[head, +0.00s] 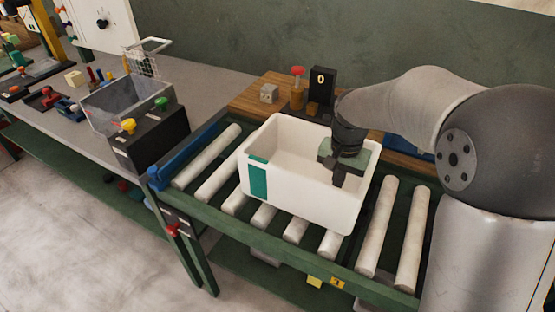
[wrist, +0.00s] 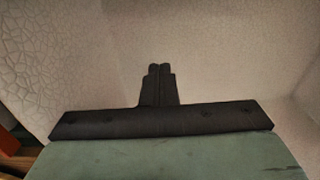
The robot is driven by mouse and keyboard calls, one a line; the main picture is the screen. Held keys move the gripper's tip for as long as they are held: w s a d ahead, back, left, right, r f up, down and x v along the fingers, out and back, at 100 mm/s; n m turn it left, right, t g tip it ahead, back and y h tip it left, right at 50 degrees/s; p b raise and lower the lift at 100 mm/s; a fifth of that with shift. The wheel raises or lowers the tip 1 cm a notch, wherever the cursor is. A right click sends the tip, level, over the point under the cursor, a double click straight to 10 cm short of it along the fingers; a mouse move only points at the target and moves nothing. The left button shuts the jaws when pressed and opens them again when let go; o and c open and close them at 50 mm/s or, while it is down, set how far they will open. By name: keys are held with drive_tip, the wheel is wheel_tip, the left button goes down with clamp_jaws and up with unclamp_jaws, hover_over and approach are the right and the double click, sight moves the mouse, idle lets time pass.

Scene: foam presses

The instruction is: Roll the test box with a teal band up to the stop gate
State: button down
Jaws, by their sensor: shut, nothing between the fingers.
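The test box (head: 300,196) is a white open-topped bin with a teal band (head: 258,178) on its near left corner. It sits upright on the roller conveyor. A blue bar (head: 185,160) across the conveyor's left end looks like the stop gate; bare rollers lie between it and the box. My gripper (head: 338,184) reaches down inside the right part of the box, fingers shut and empty. The wrist view shows the shut fingertips (wrist: 160,68) against the box's pale inner walls (wrist: 225,45). Whether they touch a wall I cannot tell.
Bare rollers (head: 378,228) lie right of the box. Behind it, a wooden top (head: 262,92) carries a black display reading 0 (head: 321,88) and a red-knobbed device (head: 297,88). A black control box (head: 150,140) with yellow and green buttons stands at the left.

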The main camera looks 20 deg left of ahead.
drive_tip(key=shift+s+d+b, duration=0.15)
drive_tip(key=shift+s+d, duration=0.15)
drive_tip(key=shift+d, duration=1.45)
drive_tip(key=shift+s+d+b, duration=0.1)
drive_tip(key=shift+s+d, duration=0.15)
drive_tip(key=shift+d, duration=1.55)
drive_tip(key=shift+s+d+b, duration=0.15)
drive_tip(key=shift+s+d, duration=0.15)
drive_tip(key=shift+d, duration=1.45)
drive_tip(key=shift+s+d, duration=0.3)
drive_tip(key=shift+d, duration=1.7)
drive_tip(key=shift+s+d, duration=0.35)
drive_tip(key=shift+d, duration=1.6)
drive_tip(key=shift+s+d, duration=0.3)
drive_tip(key=shift+d, duration=1.7)
drive_tip(key=shift+d+r, duration=0.1)
drive_tip(key=shift+d, duration=0.4)
wheel_tip(320, 180, up, 16)
drive_tip(key=p, duration=1.2)
